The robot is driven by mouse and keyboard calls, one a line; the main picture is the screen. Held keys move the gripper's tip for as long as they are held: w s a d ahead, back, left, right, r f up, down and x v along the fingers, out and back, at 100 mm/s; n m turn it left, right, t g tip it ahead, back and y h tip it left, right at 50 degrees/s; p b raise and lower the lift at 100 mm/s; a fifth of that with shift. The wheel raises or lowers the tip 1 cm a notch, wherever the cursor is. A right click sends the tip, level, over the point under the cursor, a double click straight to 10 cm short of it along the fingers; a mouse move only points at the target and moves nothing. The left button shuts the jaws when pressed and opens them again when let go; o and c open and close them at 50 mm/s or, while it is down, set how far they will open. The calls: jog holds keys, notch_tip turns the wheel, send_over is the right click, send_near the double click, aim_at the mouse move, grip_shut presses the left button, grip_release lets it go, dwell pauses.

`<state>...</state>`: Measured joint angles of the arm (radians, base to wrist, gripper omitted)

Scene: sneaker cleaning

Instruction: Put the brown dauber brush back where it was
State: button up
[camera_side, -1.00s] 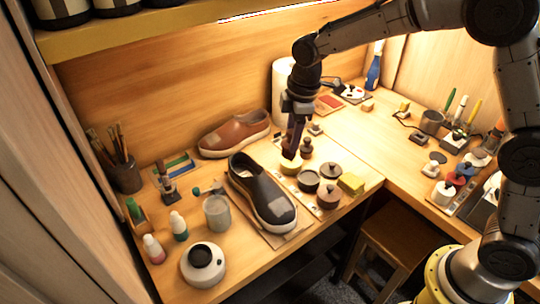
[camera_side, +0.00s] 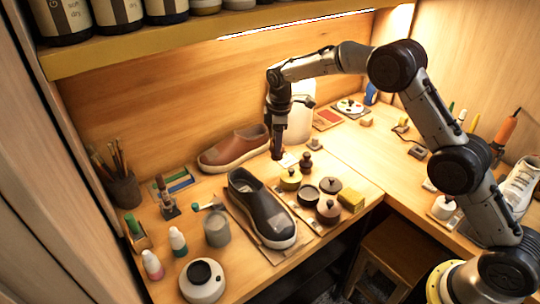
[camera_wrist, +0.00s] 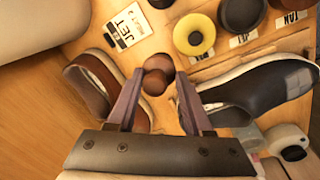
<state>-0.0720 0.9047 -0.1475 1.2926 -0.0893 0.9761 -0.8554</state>
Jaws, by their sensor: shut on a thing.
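In the side view I cannot make the held brush out clearly from the dark fingers. A yellow pot with a dark centre (camera_wrist: 195,35) and a dark round pot (camera_wrist: 242,12) stand beyond.
The dark shoe (camera_side: 262,210) stands on a mat in front; the brown shoe (camera_side: 235,150) is behind it, left of my gripper. A white roll (camera_side: 300,112) stands behind.

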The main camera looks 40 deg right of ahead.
jog(key=w+f, duration=0.1)
jog(key=f, duration=0.1)
jog(key=w+f, duration=0.2)
jog(key=shift+w+a+f, duration=0.1)
jog(key=shift+w, duration=0.1)
jog(key=shift+f, duration=1.5)
jog(key=shift+f, duration=0.1)
jog(key=o, duration=1.2)
